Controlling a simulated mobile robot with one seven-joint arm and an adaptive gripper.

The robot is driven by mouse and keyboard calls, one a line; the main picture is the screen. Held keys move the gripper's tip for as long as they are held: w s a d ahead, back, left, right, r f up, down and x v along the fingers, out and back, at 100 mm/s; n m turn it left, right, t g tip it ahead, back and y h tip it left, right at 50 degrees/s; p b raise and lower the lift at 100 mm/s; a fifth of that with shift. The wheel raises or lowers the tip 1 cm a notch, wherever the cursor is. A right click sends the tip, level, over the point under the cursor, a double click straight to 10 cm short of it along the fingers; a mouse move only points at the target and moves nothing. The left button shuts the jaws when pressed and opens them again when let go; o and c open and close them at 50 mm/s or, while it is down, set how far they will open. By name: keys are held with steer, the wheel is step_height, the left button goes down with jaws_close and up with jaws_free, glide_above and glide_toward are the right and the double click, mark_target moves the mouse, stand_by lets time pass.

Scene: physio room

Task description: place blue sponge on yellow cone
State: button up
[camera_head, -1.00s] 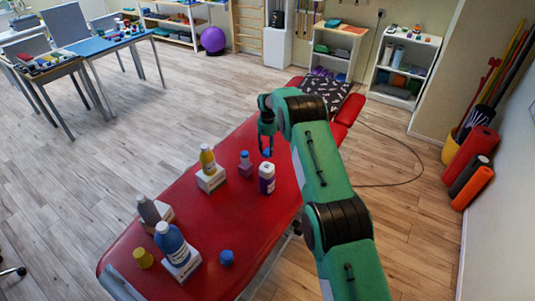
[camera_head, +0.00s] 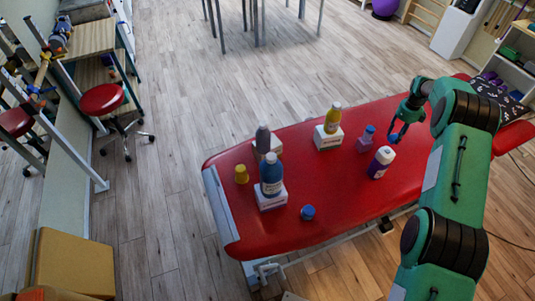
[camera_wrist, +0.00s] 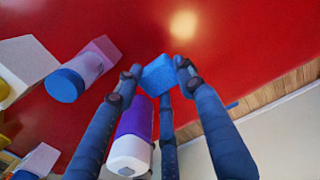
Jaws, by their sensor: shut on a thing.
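My gripper (camera_head: 402,122) is shut on the blue sponge (camera_wrist: 159,77), a small blue block between the fingertips in the wrist view. In the head view the sponge (camera_head: 394,137) is a small blue patch below the fingers, over the right part of the red couch. The yellow cone (camera_head: 241,174), a small cup-like shape, stands on the couch near its left end, far left of my gripper.
The red couch (camera_head: 285,232) also holds a blue bottle (camera_head: 271,173), a grey bottle (camera_head: 262,138) and a yellow bottle (camera_head: 332,118) on white blocks. A purple-and-white bottle (camera_head: 381,162) stands close to my gripper. A blue round object (camera_head: 308,212) lies near the front edge.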

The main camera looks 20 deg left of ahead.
mark_target(395, 136)
step_height(395, 136, up, 19)
steer(key=s+a+n, duration=0.2)
steer(key=s+a, duration=0.4)
steer(key=a, duration=0.8)
steer(key=s+a+n+p, duration=0.1)
steer(key=s+a, duration=0.5)
steer(key=a, duration=0.9)
steer(key=s+a+n, duration=0.2)
steer(key=s+a, duration=0.4)
steer(key=a, duration=0.8)
steer(key=s+a+n, duration=0.2)
steer(key=s+a, duration=0.8)
steer(key=s, duration=0.2)
steer(key=s+a+n, duration=0.2)
steer(key=s+a, duration=0.7)
steer(key=s, duration=0.4)
step_height(395, 136, down, 10)
steer(key=shift+w+f+p, duration=0.2)
steer(key=shift+w+p, duration=0.1)
steer(key=shift+p, duration=0.05)
steer(key=shift+f, duration=3.1)
